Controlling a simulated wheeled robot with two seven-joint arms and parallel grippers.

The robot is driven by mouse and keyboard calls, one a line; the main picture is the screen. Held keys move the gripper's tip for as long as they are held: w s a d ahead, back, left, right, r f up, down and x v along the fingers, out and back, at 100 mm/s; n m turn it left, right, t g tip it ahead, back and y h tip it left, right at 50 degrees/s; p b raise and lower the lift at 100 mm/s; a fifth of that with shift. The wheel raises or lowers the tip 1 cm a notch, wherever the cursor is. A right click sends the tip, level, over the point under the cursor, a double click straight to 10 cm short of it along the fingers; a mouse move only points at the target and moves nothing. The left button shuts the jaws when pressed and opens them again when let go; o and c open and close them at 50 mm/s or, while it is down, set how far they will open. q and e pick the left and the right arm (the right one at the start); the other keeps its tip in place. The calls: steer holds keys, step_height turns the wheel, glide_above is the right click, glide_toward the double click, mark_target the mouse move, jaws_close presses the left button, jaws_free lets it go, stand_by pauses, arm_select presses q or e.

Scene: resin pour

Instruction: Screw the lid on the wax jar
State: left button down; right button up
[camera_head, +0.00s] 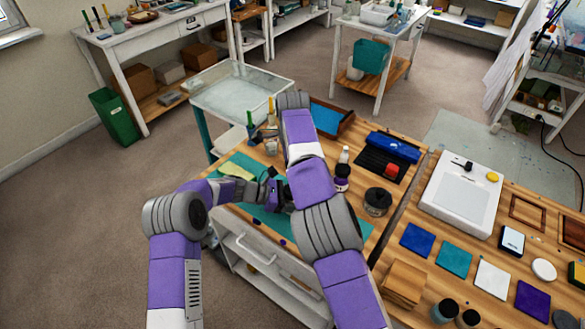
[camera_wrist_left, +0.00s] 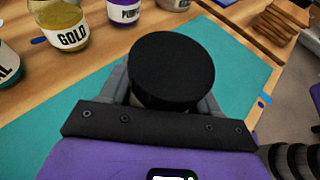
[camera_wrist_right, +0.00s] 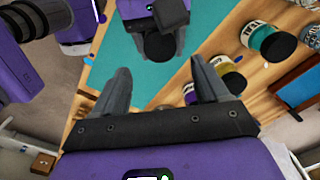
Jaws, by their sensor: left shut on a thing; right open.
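A round black lid (camera_wrist_left: 172,70) sits between my left fingers in the left wrist view. A little of a pale jar body, which I take for the wax jar, shows under its rim, but most of it is hidden. My left gripper (camera_wrist_left: 170,100) is shut on the jar over a teal mat (camera_wrist_left: 70,140). How tightly the lid sits cannot be told. My right gripper (camera_wrist_right: 160,78) is open and empty. In its view the black lid (camera_wrist_right: 159,46) lies beyond its fingertips, apart from them. In the head view my right arm hides much of this area.
Jars labelled GOLD (camera_wrist_left: 62,25) and PURPLE (camera_wrist_left: 125,10) stand beyond the mat. A teal jar (camera_wrist_right: 268,42) stands near them. A dark round pot (camera_head: 377,202) and a blue roller (camera_head: 394,147) are to the right on the bench. A white glass-topped cart (camera_head: 240,95) stands behind.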

step_height(320, 180, down, 8)
steer(key=shift+r, duration=0.2)
stand_by(0.3)
steer(key=c, duration=1.1)
steer(key=m, duration=0.3)
steer(key=o, duration=1.2)
steer(key=shift+c, duration=0.2)
